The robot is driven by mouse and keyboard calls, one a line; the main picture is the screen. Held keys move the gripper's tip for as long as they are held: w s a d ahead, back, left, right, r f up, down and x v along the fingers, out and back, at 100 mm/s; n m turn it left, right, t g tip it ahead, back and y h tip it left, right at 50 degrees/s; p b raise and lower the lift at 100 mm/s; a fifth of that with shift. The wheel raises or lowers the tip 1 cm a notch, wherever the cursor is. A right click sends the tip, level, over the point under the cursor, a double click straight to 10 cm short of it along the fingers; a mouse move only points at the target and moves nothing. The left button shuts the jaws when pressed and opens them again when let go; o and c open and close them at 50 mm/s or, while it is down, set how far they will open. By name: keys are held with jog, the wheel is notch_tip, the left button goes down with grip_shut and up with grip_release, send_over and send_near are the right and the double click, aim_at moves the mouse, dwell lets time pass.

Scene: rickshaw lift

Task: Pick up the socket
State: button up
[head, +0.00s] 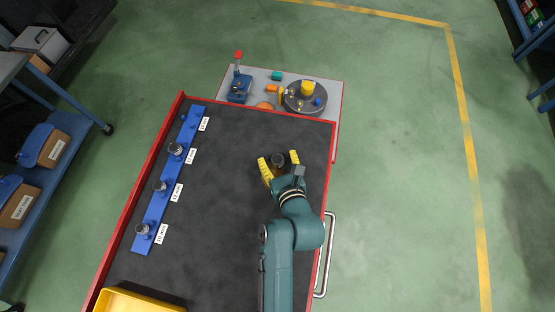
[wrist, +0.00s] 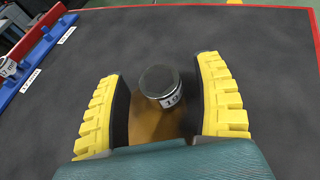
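A dark, round-topped socket (wrist: 160,84) with a silver band and a partly readable white label stands on the black mat. It shows small in the head view (head: 278,159). My gripper (head: 279,163) has its two yellow, ribbed fingers on either side of the socket. I cannot tell whether the right finger touches. A brownish patch lies below the socket between the fingers.
A blue rail (head: 153,215) with several sockets and white labels lies along the left of the mat (head: 225,190). A yellow bin (head: 130,301) sits at the near left. A fixture board (head: 335,92) adjoins the far edge. The mat's middle is clear.

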grip_shut()
jog(key=shift+r, duration=0.1)
